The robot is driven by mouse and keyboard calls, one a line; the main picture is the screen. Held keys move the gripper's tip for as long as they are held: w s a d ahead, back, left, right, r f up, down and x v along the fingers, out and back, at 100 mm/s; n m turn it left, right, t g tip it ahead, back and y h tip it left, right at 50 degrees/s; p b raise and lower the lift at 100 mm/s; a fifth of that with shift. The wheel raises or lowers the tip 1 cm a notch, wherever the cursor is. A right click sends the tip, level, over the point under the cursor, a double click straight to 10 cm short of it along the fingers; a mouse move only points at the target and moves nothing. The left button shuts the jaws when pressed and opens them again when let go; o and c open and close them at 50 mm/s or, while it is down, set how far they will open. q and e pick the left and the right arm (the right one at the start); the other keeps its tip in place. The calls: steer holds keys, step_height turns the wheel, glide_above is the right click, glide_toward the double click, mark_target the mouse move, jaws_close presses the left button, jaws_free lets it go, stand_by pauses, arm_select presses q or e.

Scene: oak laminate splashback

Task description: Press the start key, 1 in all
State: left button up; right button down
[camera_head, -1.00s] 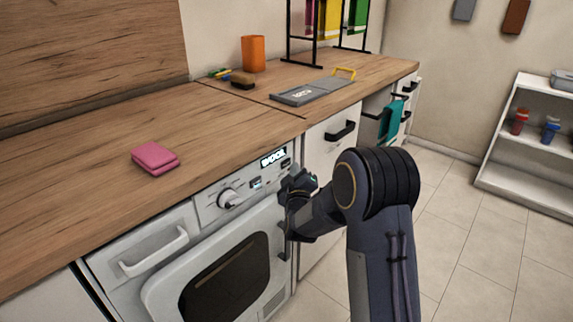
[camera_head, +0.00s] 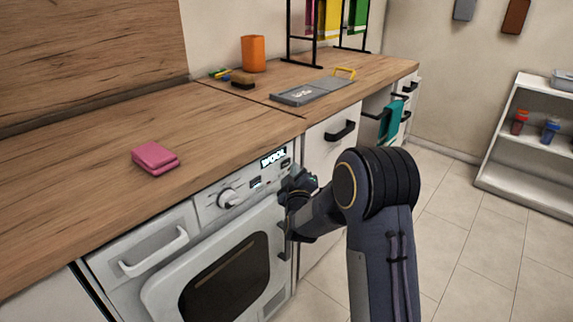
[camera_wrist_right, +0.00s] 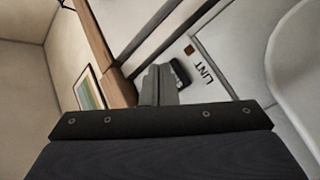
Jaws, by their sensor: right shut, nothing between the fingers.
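The white washing machine (camera_head: 215,265) is built in under the wooden counter. Its control panel has a round dial (camera_head: 229,199), a lit display (camera_head: 273,157) reading WOOL and a small dark key (camera_head: 256,182). Another key (camera_head: 285,163) shows just above my gripper. I cannot read which key is start. My right gripper (camera_head: 287,184) is shut and empty, close to the right end of the panel; touching or apart cannot be told. In the right wrist view, its shut fingers (camera_wrist_right: 160,86) are beside the white front marked LINT (camera_wrist_right: 201,76). My left gripper is out of view.
A pink cloth (camera_head: 155,158) lies on the counter above the machine. An orange cup (camera_head: 253,54), a brush (camera_head: 243,81) and a grey tray (camera_head: 300,95) stand farther back. The floor (camera_head: 465,225) to the right is clear, up to a white shelf (camera_head: 520,180).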

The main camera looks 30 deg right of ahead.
steer(key=shift+w, duration=0.1)
stand_by(0.6)
steer(key=shift+w+a, duration=0.2)
steer(key=shift+w, duration=0.1)
steer(key=shift+w+a, duration=0.1)
steer(key=shift+w, duration=0.25)
stand_by(0.6)
stand_by(0.3)
steer(key=shift+s+d+b, duration=0.25)
steer(key=shift+s+b, duration=0.2)
steer(key=shift+s, duration=0.25)
steer(key=shift+s, duration=0.1)
steer(key=s, duration=0.1)
steer(key=s+d, duration=0.1)
steer(key=s, duration=0.1)
steer(key=s+d+b, duration=0.1)
steer(key=shift+s, duration=0.25)
stand_by(0.6)
